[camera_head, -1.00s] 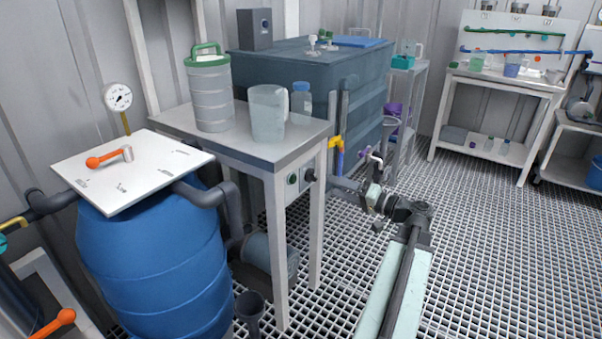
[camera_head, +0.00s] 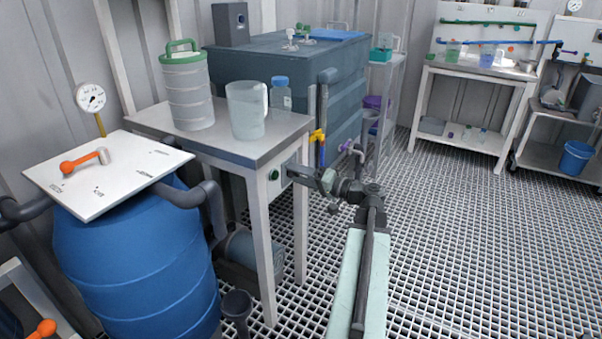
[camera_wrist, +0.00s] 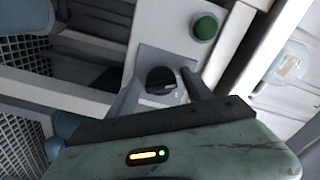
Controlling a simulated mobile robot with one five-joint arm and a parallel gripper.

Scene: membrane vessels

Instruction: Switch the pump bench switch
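The pump bench switch is a black rotary knob (camera_wrist: 160,80) on a pale grey panel (camera_wrist: 150,62), below a green button (camera_wrist: 204,27) in the wrist view. My gripper (camera_wrist: 160,88) is open, with one finger to each side of the knob and small gaps visible. I cannot tell how deep the knob lies between the fingertips. In the head view my gripper (camera_head: 294,171) is at the front of the bench (camera_head: 258,155), beside the green button (camera_head: 274,174). It hides the knob there.
A jug (camera_head: 247,112), a bottle (camera_head: 281,95) and a ribbed canister (camera_head: 186,90) stand on the bench. A blue barrel (camera_head: 135,255) stands left. A pump (camera_head: 250,255) lies under the bench. A dark tank (camera_head: 290,75) is behind. The grating floor to the right is clear.

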